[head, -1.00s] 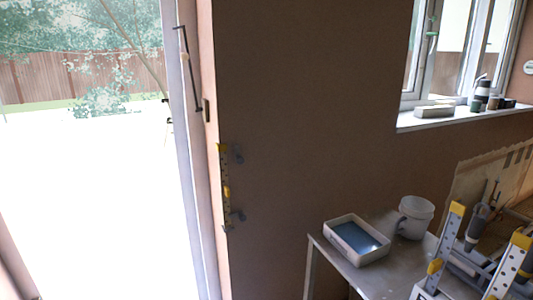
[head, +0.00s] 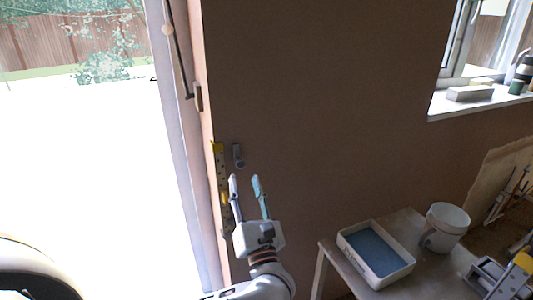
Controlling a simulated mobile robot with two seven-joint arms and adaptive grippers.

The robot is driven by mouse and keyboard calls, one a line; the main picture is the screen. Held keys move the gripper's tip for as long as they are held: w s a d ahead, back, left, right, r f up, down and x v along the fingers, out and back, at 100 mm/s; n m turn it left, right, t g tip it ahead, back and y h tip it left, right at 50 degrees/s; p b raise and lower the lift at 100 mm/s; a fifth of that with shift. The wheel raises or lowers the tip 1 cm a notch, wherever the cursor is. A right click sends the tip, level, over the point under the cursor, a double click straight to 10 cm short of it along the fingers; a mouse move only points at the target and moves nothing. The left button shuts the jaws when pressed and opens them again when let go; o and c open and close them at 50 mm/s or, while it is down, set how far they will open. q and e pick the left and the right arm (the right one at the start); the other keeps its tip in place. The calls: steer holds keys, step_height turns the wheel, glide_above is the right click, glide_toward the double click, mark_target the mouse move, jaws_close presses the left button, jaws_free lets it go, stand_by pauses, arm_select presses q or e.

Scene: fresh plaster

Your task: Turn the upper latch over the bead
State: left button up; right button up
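The bead (head: 217,152) is a thin upright strip with yellow parts and small holes, on the wall's edge by the door opening. The upper latch (head: 238,155) is a small grey piece on the wall just right of the bead's top; it appears to hang beside the bead, not across it. My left gripper (head: 245,181) is open and empty, its two fingers pointing up just below the upper latch, with a gap between them in the picture. My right gripper is not in view.
A bench (head: 335,251) at the lower right bears a white tray (head: 348,243) with a blue inside and a white bucket (head: 446,226). Yellow-and-grey gear (head: 523,262) stands at the right edge. The brown wall (head: 320,110) above the bench is clear.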

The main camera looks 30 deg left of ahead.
mark_target(241, 166)
arm_select(q)
steer(key=p+x, duration=0.1)
steer(key=x, duration=0.7)
steer(key=shift+f+p, duration=0.2)
steer(key=shift+p, duration=0.15)
jaws_close()
